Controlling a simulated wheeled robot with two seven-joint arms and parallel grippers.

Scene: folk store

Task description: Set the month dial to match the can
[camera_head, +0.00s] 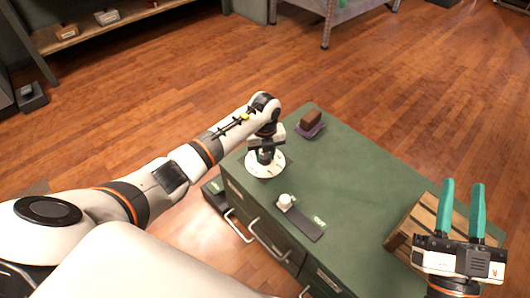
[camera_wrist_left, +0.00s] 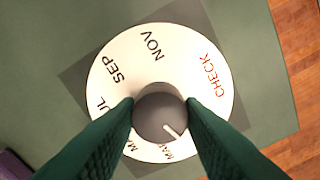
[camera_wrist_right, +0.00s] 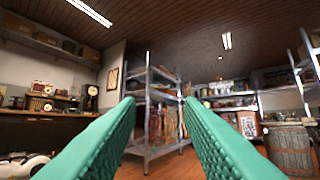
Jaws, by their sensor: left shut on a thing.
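The month dial (camera_head: 262,167) is a white disc on the left end of the green cabinet top. In the left wrist view its face (camera_wrist_left: 188,52) reads NOV, SEP and CHECK, with more labels partly hidden behind the fingers. My left gripper (camera_head: 266,148) is over it from above, shut on the grey knob (camera_wrist_left: 158,110) at its centre. The knob's white line points down and right, close to a label that looks like MAR. My right gripper (camera_head: 461,212) is open and empty, fingers up, above the cabinet's right end. I cannot identify the can in any view.
A small white round piece (camera_head: 285,201) sits on a dark strip on the cabinet top (camera_head: 345,165). A brown block (camera_head: 312,118) rests on a purple base at the back. A wooden crate (camera_head: 412,222) is at right. The top's middle is clear.

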